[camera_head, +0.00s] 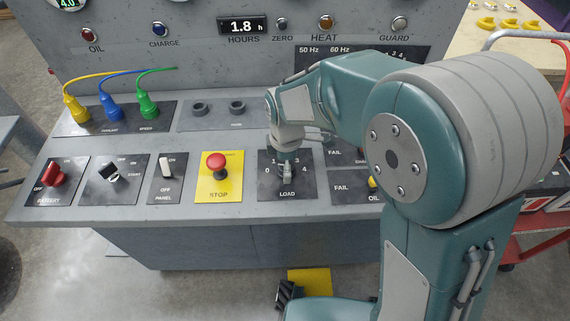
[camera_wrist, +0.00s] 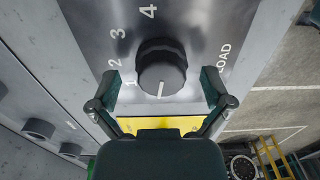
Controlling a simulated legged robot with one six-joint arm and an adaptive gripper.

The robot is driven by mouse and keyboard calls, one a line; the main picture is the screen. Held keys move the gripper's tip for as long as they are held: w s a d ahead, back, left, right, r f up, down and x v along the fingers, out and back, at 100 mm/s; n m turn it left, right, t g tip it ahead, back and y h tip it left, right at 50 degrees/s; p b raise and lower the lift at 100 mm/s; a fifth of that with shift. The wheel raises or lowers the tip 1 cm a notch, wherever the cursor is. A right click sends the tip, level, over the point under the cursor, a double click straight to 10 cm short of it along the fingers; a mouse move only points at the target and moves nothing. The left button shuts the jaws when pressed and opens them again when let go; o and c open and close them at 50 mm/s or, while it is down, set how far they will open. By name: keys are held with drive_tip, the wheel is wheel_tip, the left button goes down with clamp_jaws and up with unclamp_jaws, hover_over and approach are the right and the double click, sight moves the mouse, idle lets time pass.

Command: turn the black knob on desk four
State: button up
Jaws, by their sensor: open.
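The black knob (camera_wrist: 161,65) sits on the dark LOAD plate (camera_wrist: 200,35), which is marked with numerals. The plate also shows on the desk in the head view (camera_head: 268,187). In the wrist view the knob's white line points to the bottom of the picture, away from the 4. My gripper (camera_wrist: 161,80) is open, one finger on each side of the knob, with gaps between fingers and knob. In the head view my gripper (camera_head: 287,172) is over the LOAD plate and mostly hides the knob. I cannot tell its exact height above the plate.
A red STOP button (camera_head: 215,161) on a yellow plate is just left of the LOAD plate. Further left are a panel switch (camera_head: 166,166), a start switch (camera_head: 110,172) and a red battery switch (camera_head: 53,175). Yellow, blue and green plugs (camera_head: 112,106) stand behind. FAIL panels are at right.

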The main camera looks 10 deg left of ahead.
wheel_tip(320, 180, up, 12)
drive_tip(key=shift+f, duration=0.2)
idle(0.5)
drive_tip(key=s+d+r+m+t, duration=0.1)
drive_tip(key=s+d+r+m, duration=0.15)
drive_tip(key=d+m, duration=0.35)
drive_tip(key=s+d+r+m+t, duration=0.15)
drive_tip(key=d+r+m, duration=0.25)
drive_tip(key=d, duration=0.4)
drive_tip(key=s+d+m+t, duration=0.3)
drive_tip(key=s+d+m, duration=0.7)
drive_tip(key=shift+f+m, duration=0.35)
drive_tip(key=shift+m, duration=0.05)
